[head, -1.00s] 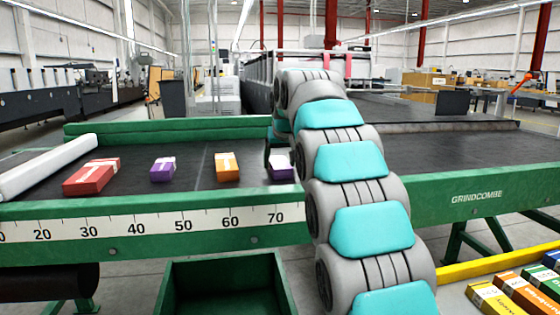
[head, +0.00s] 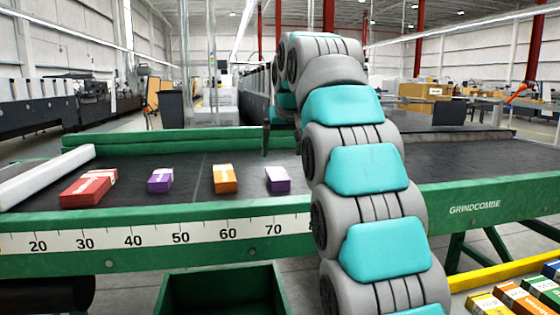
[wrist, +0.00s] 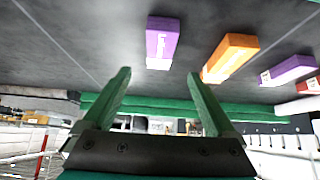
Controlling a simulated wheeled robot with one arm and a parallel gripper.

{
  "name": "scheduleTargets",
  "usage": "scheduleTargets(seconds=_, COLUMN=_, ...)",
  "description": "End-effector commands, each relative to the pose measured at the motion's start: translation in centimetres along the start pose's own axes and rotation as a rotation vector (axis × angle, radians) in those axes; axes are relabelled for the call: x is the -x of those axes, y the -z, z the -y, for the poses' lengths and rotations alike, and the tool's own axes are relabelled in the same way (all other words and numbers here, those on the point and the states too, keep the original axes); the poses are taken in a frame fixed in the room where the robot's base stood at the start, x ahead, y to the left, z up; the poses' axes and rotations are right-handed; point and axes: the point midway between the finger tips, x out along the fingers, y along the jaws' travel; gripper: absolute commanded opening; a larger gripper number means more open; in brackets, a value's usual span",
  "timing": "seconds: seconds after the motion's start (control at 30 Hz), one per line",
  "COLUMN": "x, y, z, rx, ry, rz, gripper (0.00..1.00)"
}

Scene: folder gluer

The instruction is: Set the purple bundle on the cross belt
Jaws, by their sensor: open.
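A purple bundle (head: 278,179) with a white band lies flat on the dark belt (head: 340,172), at the right end of a row, above the 70 mark of the scale. It also shows in the wrist view (wrist: 162,42). A second purple bundle (head: 160,180) lies further left, between a red bundle (head: 90,188) and an orange bundle (head: 224,179). My gripper (wrist: 158,75) is open and empty, apart from the nearest purple bundle. In the head view my arm hides most of the gripper; a finger shows above and behind that bundle.
A green frame with a ruler (head: 150,237) runs along the belt's near edge. An open green bin (head: 220,290) stands below the frame. More coloured bundles (head: 515,297) lie at the lower right. The belt right of my arm is bare.

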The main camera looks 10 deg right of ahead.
Motion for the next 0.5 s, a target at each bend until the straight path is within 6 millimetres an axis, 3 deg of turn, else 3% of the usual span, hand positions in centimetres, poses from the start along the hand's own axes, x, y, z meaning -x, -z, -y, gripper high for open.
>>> scheduleTargets(seconds=0.2, x=1.9, y=0.1, z=0.0, rx=0.0, ry=0.0, rz=-0.003, gripper=0.91)
scheduleTargets(seconds=0.5, x=2.1, y=0.0, z=0.0, rx=0.0, ry=0.0, rz=0.0, gripper=0.91)
